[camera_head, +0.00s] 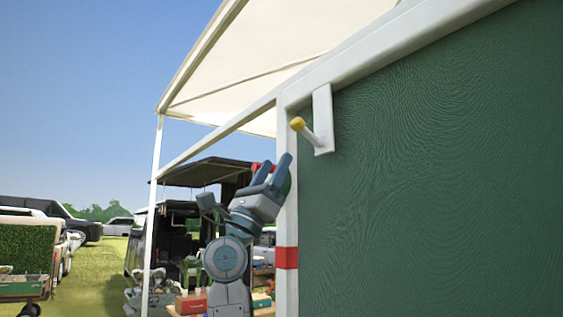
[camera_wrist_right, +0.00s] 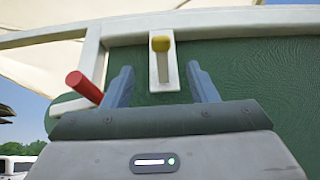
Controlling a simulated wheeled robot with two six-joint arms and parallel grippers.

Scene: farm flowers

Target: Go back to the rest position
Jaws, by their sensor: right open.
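My right gripper (camera_head: 277,172) is raised in front of the white post, with its two fingers pointing up. It is open, with nothing between the fingers. In the right wrist view the open fingers (camera_wrist_right: 162,85) stand apart, and a yellow-tipped peg (camera_wrist_right: 160,44) shows between and beyond them. In the head view that peg (camera_head: 298,124) sticks out from a white plate (camera_head: 323,120), above and to the right of the fingertips and apart from them. My left gripper is in neither view.
A red peg (camera_wrist_right: 84,88) shows left of the fingers in the wrist view. The dark green wall (camera_head: 430,180) fills the right side. A white post (camera_head: 288,225) with a red band stands close behind my right arm. A cream canopy (camera_head: 270,50) hangs above. Parked vehicles stand at left.

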